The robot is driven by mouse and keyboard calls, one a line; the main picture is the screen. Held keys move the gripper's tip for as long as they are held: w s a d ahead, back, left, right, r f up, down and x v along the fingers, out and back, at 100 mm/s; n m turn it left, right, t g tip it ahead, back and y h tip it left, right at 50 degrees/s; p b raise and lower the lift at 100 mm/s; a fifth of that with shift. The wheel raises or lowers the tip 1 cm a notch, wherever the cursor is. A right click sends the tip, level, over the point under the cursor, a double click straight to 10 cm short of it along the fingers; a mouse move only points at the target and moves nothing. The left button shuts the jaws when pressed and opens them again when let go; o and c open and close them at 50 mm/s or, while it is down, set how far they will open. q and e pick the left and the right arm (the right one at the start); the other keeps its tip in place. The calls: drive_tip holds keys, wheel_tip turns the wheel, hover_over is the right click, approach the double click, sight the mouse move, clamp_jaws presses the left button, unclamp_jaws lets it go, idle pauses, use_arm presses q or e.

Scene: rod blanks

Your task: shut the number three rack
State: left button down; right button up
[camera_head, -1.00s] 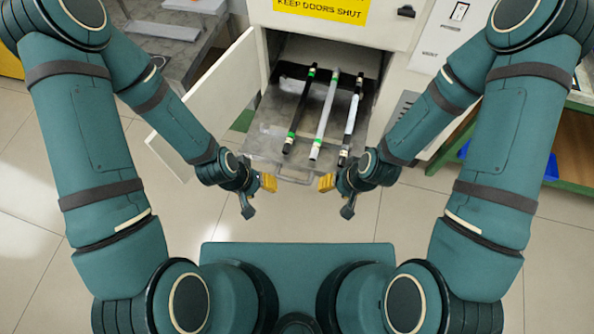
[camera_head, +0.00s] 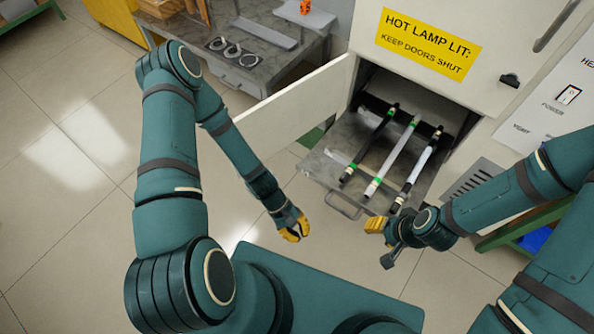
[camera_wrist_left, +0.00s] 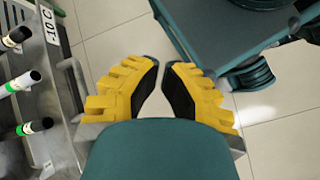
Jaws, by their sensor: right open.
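The pulled-out grey rack (camera_head: 322,165) sticks out of the low opening of a white cabinet, with a handle (camera_head: 345,207) on its front. Three rods lie along it: a black one with green bands (camera_head: 368,146), a pale one with a green band (camera_head: 392,157) and a black-and-white one (camera_head: 416,170). My left gripper (camera_head: 297,231) is open and empty, in front and left of the rack; its yellow fingers (camera_wrist_left: 160,68) also show in the left wrist view. My right gripper (camera_head: 374,225) is open near the rack's front right corner; contact is unclear. No number three is legible.
The white cabinet door (camera_head: 295,105) stands open left of the rack. A yellow sign (camera_head: 428,44) on the cabinet says to keep doors shut. A grey workbench (camera_head: 255,65) with rings stands behind left. Clear tiled floor lies at left.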

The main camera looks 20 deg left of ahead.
use_arm(q)
wheel_tip(320, 180, down, 3)
drive_tip(key=w+d+n+t+h, duration=0.2)
drive_tip(key=n+h, duration=0.3)
drive_tip(key=n, duration=0.1)
drive_tip(key=n+t+y, duration=0.8)
drive_tip(key=n+t, duration=1)
approach(298, 167)
drive_tip(key=b+x, duration=0.3)
drive_tip(key=x, duration=0.4)
drive_tip(key=shift+w, duration=0.2)
drive_tip(key=shift+w+d+r, duration=0.1)
drive_tip(key=shift+w+d, duration=0.1)
drive_tip(key=shift+w, duration=0.2)
